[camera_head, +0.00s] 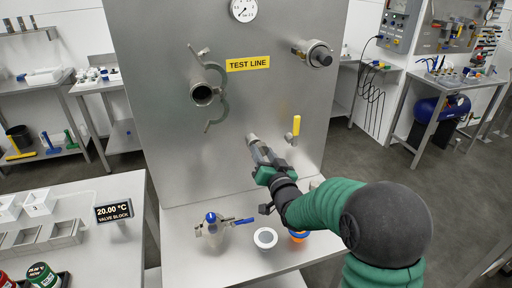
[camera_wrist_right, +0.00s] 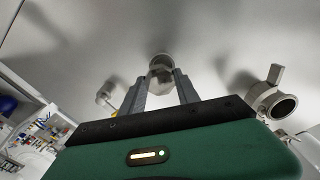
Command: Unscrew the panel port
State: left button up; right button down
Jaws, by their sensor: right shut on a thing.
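The steel panel (camera_head: 160,130) carries a small metal port (camera_head: 252,138) low in its middle. My right gripper (camera_head: 262,155) reaches up to this port, with its jaws around it. In the right wrist view the two fingers of my right gripper (camera_wrist_right: 163,92) close on the sides of the port's faceted metal body (camera_wrist_right: 161,75), and its round end shows beyond the fingertips. The gripper is shut on the port. Whether its thread is loose cannot be seen. My left gripper is in neither view.
An open clamp hangs around a pipe stub (camera_head: 202,94) at the left. A capped stub (camera_head: 320,55) and a yellow-handled valve (camera_head: 296,125) are at the right. On the ledge stand a blue-handled valve (camera_head: 213,230), a white-topped round part (camera_head: 265,238) and an orange part (camera_head: 299,236).

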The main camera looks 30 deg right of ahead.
jog(key=shift+s+a+f, duration=0.1)
jog(key=shift+s+f, duration=0.15)
jog(key=shift+s, duration=0.05)
jog(key=v, duration=0.5)
jog(key=shift+a, duration=0.15)
dwell(0.5)
